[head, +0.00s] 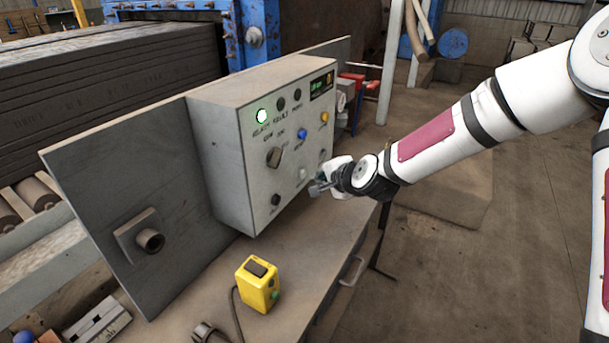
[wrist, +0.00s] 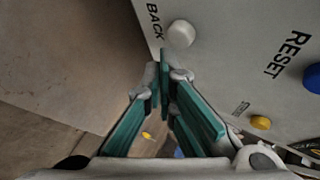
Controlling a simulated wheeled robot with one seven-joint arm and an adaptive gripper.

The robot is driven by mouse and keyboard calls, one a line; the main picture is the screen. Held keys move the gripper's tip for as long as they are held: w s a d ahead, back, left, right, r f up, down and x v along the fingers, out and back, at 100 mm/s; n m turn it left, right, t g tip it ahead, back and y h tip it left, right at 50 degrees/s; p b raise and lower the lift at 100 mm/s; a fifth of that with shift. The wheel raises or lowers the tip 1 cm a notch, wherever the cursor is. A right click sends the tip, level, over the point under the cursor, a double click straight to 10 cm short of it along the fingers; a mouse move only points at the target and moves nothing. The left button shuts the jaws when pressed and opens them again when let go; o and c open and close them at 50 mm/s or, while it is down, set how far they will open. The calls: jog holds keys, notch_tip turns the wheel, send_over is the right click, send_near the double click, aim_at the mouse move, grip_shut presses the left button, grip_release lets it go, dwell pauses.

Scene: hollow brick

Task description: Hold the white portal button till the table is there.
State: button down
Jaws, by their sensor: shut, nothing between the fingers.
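The white button (wrist: 180,33) sits on the face of a grey control box (head: 215,150). The word BACK is printed beside it in the wrist view. In the head view the white button (head: 303,174) is low on the panel, partly beside my fingers. My gripper (head: 316,187) is at the panel's lower right. In the wrist view my gripper (wrist: 164,58) has its teal fingers closed together, empty, with the tips just below the white button in the picture. I cannot tell whether the tips touch the panel.
A yellow hand control (head: 258,285) stands on the bench. Open floor (head: 440,270) lies to the right.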

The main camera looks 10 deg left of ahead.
jog(key=shift+a, duration=0.1)
jog(key=shift+w+a, duration=0.15)
jog(key=shift+a, duration=0.15)
jog(key=shift+w+a, duration=0.15)
jog(key=shift+a, duration=0.35)
dwell(1.9)
jog(key=shift+d, duration=0.1)
dwell(1.3)
jog(key=shift+s+d, duration=0.3)
jog(key=shift+d, duration=0.45)
jog(key=shift+s+d+p, duration=0.3)
jog(key=shift+d+p, duration=0.05)
jog(key=shift+d, duration=0.45)
jog(key=shift+s+d+p, duration=0.3)
jog(key=shift+d+p, duration=0.1)
jog(key=shift+d, duration=0.35)
jog(key=shift+s+d+p, duration=0.3)
jog(key=shift+d+p, duration=0.05)
jog(key=shift+d, duration=0.45)
